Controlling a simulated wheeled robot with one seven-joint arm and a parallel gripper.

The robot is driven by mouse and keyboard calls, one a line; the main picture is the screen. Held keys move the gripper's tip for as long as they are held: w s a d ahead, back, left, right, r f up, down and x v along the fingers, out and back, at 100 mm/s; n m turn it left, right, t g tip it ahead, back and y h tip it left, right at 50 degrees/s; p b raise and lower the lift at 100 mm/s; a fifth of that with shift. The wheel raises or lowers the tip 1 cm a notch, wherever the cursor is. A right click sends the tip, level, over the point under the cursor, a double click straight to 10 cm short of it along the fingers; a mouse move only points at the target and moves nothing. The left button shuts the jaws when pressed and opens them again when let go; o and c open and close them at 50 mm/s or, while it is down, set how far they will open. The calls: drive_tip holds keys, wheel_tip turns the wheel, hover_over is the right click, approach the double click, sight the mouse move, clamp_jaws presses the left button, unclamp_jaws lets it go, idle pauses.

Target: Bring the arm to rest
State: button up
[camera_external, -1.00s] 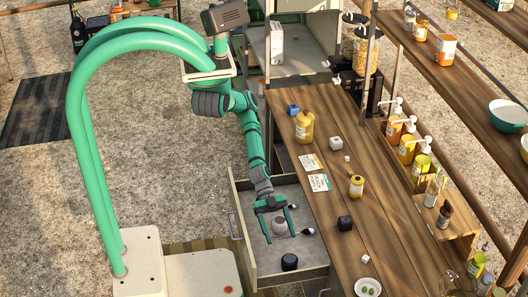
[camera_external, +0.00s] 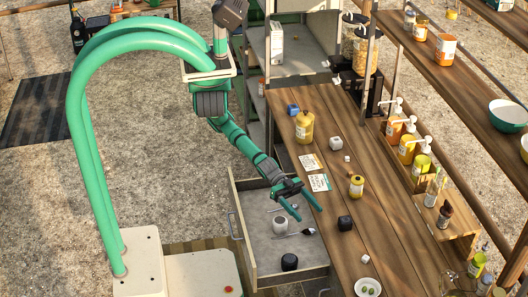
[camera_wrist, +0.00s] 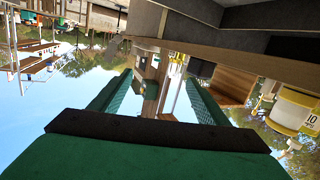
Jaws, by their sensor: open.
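My gripper (camera_external: 305,207) is open and empty in the external view. It hangs above the right edge of the open drawer (camera_external: 254,238), close to the wooden worktop (camera_external: 345,224). In the wrist view my gripper (camera_wrist: 160,98) shows its two green fingers spread apart with nothing between them. The drawer holds a small white-grey cup (camera_external: 280,225), a dark round item (camera_external: 289,262) and a spoon-like utensil (camera_external: 296,234). My arm reaches down from its column at the upper left to the drawer.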

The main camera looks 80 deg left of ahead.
drive_tip(key=w+a+t, duration=0.1)
drive_tip(key=a, duration=0.3)
drive_tip(key=w+a+n+t+y, duration=0.1)
drive_tip(key=a, duration=0.3)
drive_tip(key=w+a+t+y, duration=0.1)
drive_tip(key=w+a+t, duration=0.1)
drive_tip(key=a, duration=0.2)
drive_tip(key=shift+a+f+n, duration=0.2)
drive_tip(key=shift+f+n, duration=0.2)
drive_tip(key=s+a+f+n+t+y, duration=0.1)
drive_tip(key=s+a+n+t+y, duration=0.2)
drive_tip(key=a, duration=0.9)
drive_tip(key=s+a+n+t+y, duration=0.1)
drive_tip(key=s+a+t+y, duration=0.3)
drive_tip(key=a, duration=0.7)
drive_tip(key=s+a+n+y, duration=0.4)
drive_tip(key=s+a+y, duration=0.2)
drive_tip(key=s+y, duration=0.1)
drive_tip(key=s+d+n+g, duration=0.1)
drive_tip(key=s+d+n, duration=0.1)
drive_tip(key=d, duration=1.1)
drive_tip(key=shift+s+f+n+g+h, duration=0.15)
drive_tip(key=shift+s+n+g+h, duration=0.15)
drive_tip(key=shift+s+n+g, duration=0.15)
drive_tip(key=shift+c, duration=0.6)
